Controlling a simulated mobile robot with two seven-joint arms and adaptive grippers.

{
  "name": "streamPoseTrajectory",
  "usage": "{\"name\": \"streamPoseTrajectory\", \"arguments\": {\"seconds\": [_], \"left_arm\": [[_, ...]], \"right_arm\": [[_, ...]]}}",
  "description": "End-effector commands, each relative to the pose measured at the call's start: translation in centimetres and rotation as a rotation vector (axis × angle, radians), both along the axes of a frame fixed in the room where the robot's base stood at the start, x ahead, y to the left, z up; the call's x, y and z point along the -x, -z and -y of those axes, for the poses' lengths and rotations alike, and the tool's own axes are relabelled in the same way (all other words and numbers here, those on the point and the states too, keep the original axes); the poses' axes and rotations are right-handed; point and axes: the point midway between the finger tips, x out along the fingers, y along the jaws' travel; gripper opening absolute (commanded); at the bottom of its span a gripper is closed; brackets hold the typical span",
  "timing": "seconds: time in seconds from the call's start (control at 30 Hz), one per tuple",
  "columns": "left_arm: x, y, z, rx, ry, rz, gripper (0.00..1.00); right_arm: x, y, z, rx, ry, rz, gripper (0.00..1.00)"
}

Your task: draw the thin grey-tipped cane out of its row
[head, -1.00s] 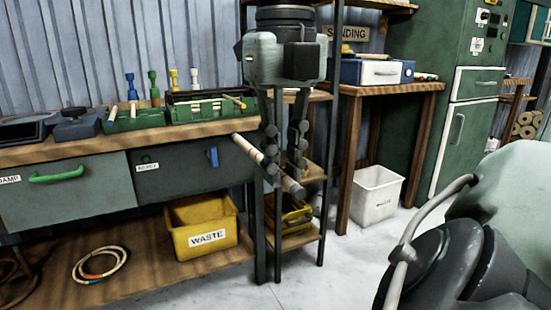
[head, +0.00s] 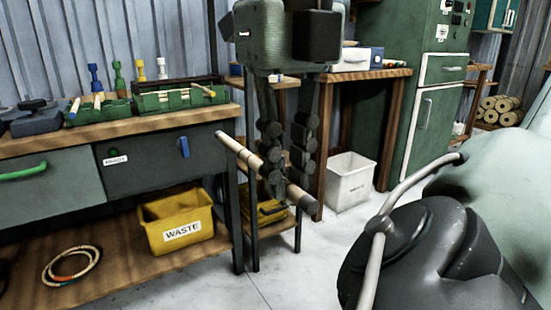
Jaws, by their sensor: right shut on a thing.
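My right gripper (head: 286,178) hangs down at the middle of the head view, shut on a pale cane (head: 238,150) with darker bands. The cane slants from upper left to lower right, and its near end has a grey tip (head: 303,199). It is held in the air in front of the bench's right end, and the fingers hide part of its middle. Green trays (head: 160,104) on the bench hold several other pale canes (head: 203,90). My left gripper is not in view.
The wooden bench (head: 60,134) has drawers below. A yellow waste bin (head: 178,221) and a coiled ring (head: 71,267) are on the low shelf. A white bin (head: 350,181) stands on the floor under another table (head: 365,75). The floor in front is clear.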

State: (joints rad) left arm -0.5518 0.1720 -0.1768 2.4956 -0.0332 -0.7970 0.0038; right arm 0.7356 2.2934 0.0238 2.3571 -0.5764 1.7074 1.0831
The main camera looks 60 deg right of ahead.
Motion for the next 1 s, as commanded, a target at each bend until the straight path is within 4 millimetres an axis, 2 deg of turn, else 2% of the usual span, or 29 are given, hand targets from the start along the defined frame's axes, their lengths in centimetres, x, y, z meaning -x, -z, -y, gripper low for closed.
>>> {"name": "streamPoseTrajectory", "arguments": {"seconds": [0.17,0.53,1.0], "left_arm": [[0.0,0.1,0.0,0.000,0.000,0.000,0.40],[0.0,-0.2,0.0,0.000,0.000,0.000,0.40],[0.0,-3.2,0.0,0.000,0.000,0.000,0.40]], "right_arm": [[0.6,0.0,-0.3,0.000,0.000,0.001,0.00],[0.7,-0.3,-0.4,0.000,0.000,0.000,0.00],[0.6,-3.9,-0.4,0.000,0.000,0.000,0.00]]}}
